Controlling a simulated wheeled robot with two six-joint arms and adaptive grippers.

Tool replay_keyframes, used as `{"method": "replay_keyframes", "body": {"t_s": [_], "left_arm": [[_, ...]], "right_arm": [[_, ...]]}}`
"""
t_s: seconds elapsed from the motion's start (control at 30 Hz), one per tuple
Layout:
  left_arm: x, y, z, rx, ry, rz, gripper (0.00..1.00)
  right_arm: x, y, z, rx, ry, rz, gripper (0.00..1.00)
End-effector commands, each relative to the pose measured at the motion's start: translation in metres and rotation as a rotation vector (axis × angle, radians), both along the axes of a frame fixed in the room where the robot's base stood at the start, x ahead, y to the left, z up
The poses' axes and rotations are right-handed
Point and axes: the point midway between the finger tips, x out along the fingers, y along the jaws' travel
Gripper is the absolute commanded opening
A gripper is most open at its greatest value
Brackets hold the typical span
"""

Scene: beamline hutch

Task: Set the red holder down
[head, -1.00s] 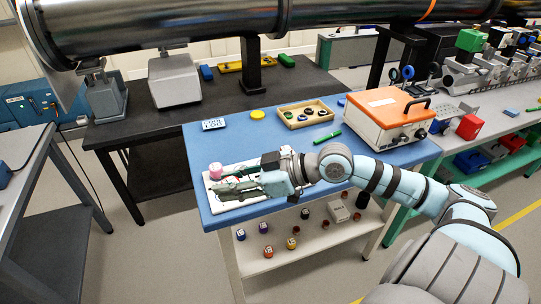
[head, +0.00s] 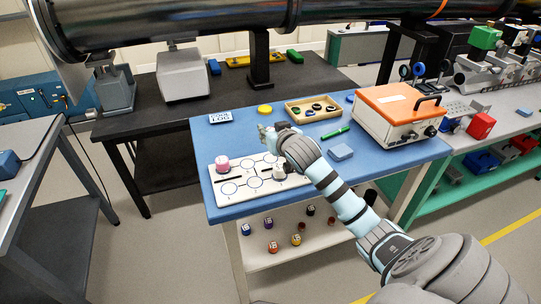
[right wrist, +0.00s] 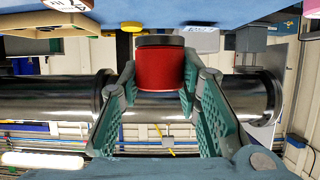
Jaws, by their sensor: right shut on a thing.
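My right gripper (head: 268,132) is over the blue table, behind the white numbered board (head: 238,193). In the right wrist view the gripper (right wrist: 160,85) is shut on the red holder (right wrist: 160,70), a short red cylinder with a dark grey end, one finger on each side. That view is upside down, with the tabletop along its top edge. In the head view I cannot make out the holder; the gripper and arm hide that spot. Whether the holder touches the table I cannot tell. My left gripper is not in view.
A pink-topped cylinder (head: 222,163) and a small pale piece (head: 279,172) stand on the board. Behind are a label card (head: 221,117), a yellow disc (head: 265,109) and a wooden tray (head: 313,110). An orange-topped box (head: 395,118) stands right. Free blue tabletop lies left of the gripper.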

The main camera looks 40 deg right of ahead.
Motion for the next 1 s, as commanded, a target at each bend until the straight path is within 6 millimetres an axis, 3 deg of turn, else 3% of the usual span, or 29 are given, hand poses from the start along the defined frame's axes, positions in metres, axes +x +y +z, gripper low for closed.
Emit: {"method": "replay_keyframes", "body": {"t_s": [0.03, 0.33, 0.67, 0.7, 0.8, 1.0], "left_arm": [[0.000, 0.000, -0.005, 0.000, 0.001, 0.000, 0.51], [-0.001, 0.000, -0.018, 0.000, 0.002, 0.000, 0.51], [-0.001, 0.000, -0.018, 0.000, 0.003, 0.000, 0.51], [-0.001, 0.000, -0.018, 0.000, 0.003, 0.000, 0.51], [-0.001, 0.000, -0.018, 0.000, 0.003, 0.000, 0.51], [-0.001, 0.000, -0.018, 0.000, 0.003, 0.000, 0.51]], "right_arm": [[0.000, 0.000, -0.014, 0.000, 0.001, 0.000, 0.02], [0.000, 0.000, -0.064, -0.001, 0.000, 0.001, 0.02], [0.000, 0.000, -0.068, -0.002, -0.001, 0.002, 0.02], [0.000, 0.000, -0.068, -0.002, -0.001, 0.002, 0.35], [0.000, 0.000, -0.068, -0.002, -0.001, 0.002, 0.51], [0.000, 0.000, -0.068, -0.002, -0.001, 0.002, 0.51]]}}
